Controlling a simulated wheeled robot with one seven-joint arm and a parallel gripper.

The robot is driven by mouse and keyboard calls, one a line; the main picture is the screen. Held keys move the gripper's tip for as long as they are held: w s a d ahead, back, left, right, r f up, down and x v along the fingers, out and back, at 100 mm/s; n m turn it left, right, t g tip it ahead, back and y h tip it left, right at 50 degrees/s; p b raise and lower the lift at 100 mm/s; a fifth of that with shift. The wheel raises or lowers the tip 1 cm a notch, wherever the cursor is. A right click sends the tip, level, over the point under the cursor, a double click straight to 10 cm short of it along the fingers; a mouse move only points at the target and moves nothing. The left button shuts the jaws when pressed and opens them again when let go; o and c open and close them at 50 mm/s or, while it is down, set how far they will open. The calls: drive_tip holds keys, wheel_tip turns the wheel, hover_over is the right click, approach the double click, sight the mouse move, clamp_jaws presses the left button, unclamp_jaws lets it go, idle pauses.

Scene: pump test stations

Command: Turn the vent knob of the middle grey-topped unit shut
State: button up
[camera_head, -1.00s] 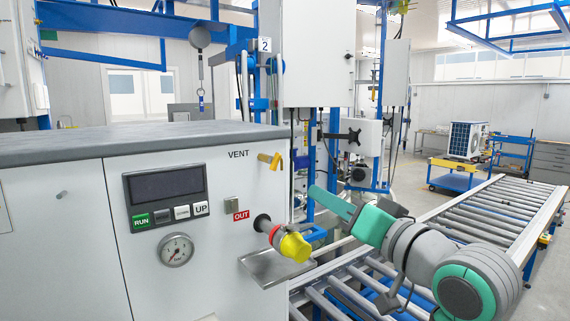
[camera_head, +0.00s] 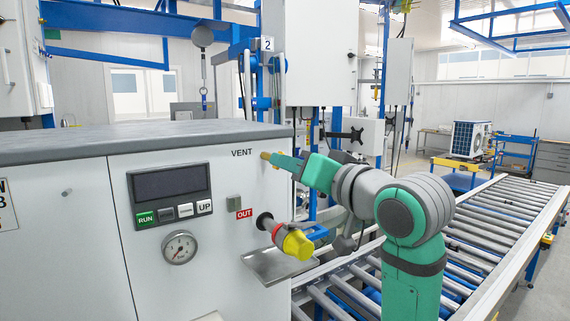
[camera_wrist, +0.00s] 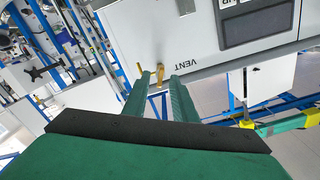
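The grey-topped unit (camera_head: 150,138) fills the left of the head view, with a white front. Its brass-yellow vent knob (camera_head: 265,155) sits beside the word VENT near the top right corner, largely covered by my gripper (camera_head: 284,162). In the wrist view my gripper (camera_wrist: 156,82) is open, with its two green fingers apart. The knob (camera_wrist: 160,74) shows between and just beyond the fingertips, against the white panel. I cannot tell whether the fingers touch it. The knob's exact turn angle is unclear.
Below the knob are a red OUT label (camera_head: 244,213), a yellow-capped outlet (camera_head: 297,243) and a metal drip tray (camera_head: 275,263). A display (camera_head: 170,183), buttons and a gauge (camera_head: 179,247) are to the left. A roller conveyor (camera_head: 480,235) runs on the right.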

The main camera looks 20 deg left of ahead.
drive_tip(key=shift+x, duration=0.95)
drive_tip(key=shift+s, duration=0.1)
